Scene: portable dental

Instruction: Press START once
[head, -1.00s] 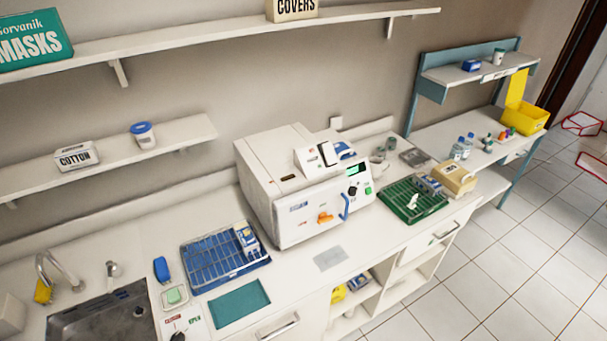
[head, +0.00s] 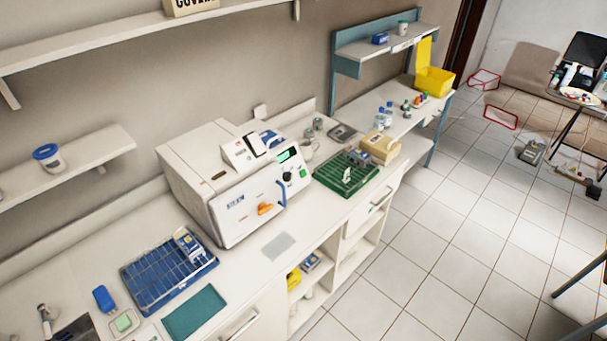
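A white box-shaped machine (head: 222,188) stands on the counter, left of centre in the head view. Its front panel has a small lit green display (head: 289,155), a dark knob (head: 287,176), a green button (head: 303,173), a blue handle (head: 282,193) and an orange latch (head: 265,208). The lettering by the button is too small to read, so I cannot tell for sure that it is START. The machine's door looks shut. Neither of my grippers is in view.
On the counter, a blue rack tray (head: 150,294) and a teal mat (head: 195,313) lie left of the machine. A green rack tray (head: 335,185) and a cardboard box (head: 381,147) are to its right. A yellow container (head: 434,82) stands farther back. The tiled floor (head: 440,240) in front is largely clear.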

